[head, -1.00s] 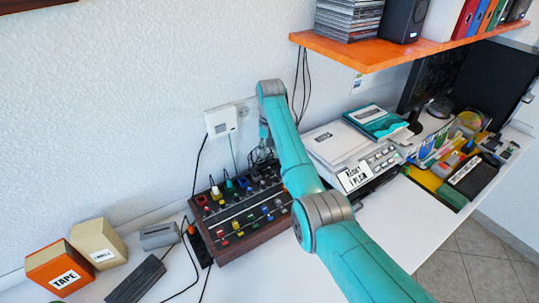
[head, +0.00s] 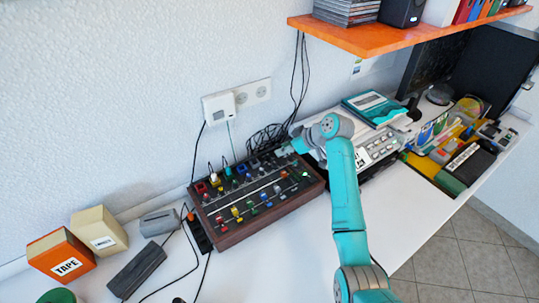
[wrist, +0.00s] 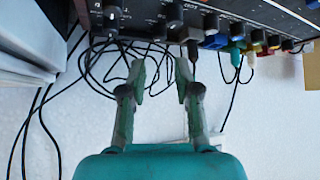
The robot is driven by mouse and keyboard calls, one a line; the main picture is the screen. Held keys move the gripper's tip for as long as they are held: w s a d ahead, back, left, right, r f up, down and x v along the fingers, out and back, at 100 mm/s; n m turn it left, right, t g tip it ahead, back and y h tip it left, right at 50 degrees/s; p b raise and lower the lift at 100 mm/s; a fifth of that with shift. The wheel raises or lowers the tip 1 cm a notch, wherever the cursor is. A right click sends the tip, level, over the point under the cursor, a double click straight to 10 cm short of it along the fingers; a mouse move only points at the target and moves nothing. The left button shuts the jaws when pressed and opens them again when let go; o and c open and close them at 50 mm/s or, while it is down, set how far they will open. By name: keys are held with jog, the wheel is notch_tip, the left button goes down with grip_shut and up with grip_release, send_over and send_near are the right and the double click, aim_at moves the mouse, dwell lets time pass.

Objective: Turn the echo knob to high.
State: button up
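The mixer (head: 250,222) is a dark box with wooden sides, coloured sliders and knobs, standing on the white desk. In the wrist view the mixer (wrist: 240,8) is along the top edge, seen upside down. A dark knob (wrist: 160,28) there stands beyond my fingertips, near small white lettering that I cannot read surely; I cannot tell which knob is echo. My gripper (wrist: 160,80) is open and empty, its fingertips apart from the knobs.
Black cables (head: 266,138) lie behind the mixer, also below my fingers in the wrist view (wrist: 105,75). A pale machine (head: 375,150) stands close on the right. An orange shelf (head: 385,38) overhangs the back. The desk in front of the mixer is clear.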

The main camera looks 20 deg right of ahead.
aim_at(268, 155)
jog(key=x, duration=0.9)
grip_shut()
